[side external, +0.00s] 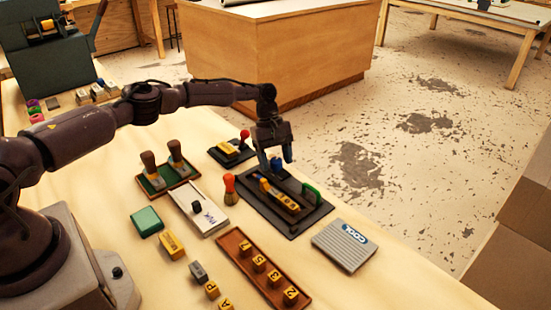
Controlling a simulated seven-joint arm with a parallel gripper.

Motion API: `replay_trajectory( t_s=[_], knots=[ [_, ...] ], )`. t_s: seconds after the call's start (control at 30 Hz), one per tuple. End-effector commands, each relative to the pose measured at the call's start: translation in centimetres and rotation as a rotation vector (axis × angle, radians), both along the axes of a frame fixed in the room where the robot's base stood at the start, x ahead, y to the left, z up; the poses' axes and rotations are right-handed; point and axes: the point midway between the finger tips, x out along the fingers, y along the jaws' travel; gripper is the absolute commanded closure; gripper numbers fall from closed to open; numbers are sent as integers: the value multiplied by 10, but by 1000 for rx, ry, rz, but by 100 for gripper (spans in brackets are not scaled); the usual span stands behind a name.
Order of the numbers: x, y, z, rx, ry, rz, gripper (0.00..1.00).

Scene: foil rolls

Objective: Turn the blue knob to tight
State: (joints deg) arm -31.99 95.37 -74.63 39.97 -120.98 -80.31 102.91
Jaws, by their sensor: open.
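A dark rectangular fixture (318,213) lies on the table near its right edge, with a yellow-and-brown block set along its middle. A small blue knob (276,164) stands at its far end. A green upright part (311,193) is on its right side and a blue piece is at the left end of the block. My gripper (276,158) points down just above the blue knob, with its jaws open. I cannot tell whether a finger touches the knob. Any tight marking is too small to read.
Near the fixture are an orange-topped stamp (229,189), a white slider box (199,208), a green tray with two brown-handled stamps (169,177), a small black device with a red knob (232,151), a brown tray of yellow blocks (243,275) and a grey ribbed box (344,246).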

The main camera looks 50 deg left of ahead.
Motion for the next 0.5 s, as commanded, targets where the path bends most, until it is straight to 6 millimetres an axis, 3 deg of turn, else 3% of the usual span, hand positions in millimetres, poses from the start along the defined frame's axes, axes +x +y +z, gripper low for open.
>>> replay_trajectory(
  t_s=[0.27, 0.5],
  knots=[
    [3, 8, 20, 1, -4, 2, 40],
    [9, 28, 70, 1, -4, 2, 40]
  ],
)
